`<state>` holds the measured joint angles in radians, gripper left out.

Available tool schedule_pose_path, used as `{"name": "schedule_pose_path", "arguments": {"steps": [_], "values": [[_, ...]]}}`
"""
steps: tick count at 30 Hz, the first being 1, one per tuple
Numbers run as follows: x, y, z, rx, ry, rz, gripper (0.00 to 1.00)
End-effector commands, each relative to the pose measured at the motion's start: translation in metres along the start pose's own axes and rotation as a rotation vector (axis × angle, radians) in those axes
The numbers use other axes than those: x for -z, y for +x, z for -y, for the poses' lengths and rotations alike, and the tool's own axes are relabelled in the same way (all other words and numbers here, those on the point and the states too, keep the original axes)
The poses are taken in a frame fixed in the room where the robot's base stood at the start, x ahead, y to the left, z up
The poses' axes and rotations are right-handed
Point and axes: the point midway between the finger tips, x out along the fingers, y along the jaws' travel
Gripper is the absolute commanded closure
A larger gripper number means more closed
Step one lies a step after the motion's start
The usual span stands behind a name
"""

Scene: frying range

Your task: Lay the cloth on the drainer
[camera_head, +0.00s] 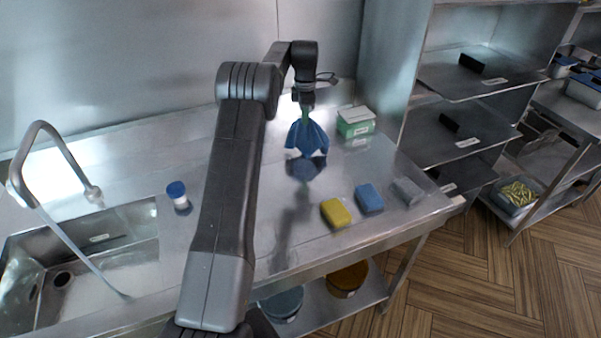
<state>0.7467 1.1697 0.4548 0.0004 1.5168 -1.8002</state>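My gripper (305,110) is above the back of the steel counter, with its fingers pointing down. It appears shut on the top of a blue cloth (307,138), which hangs in folds and flares out below. The fingertips are small and partly covered by the cloth. A dark blue patch shows on the steel just under the cloth, likely its reflection, so the cloth seems to hang a little above the counter. I cannot pick out a separate drainer; the steel worktop (255,215) runs rightward from the sink (100,285).
A green and white box (355,122) stands close right of the cloth. A yellow sponge (336,213), a blue sponge (369,198) and a grey block (408,191) lie near the right front. A blue-lidded jar (178,194) and a tap (50,165) are left. Shelves (465,75) stand right.

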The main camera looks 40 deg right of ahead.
Motion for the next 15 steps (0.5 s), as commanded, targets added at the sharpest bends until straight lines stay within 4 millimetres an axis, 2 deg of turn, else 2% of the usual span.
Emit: {"name": "schedule_pose_path", "arguments": {"steps": [6,15], "values": [[0.005,0.022,0.019,0.003,0.0,-0.001,1.0],[0.014,0.029,0.052,0.001,0.001,0.0,1.0]]}}
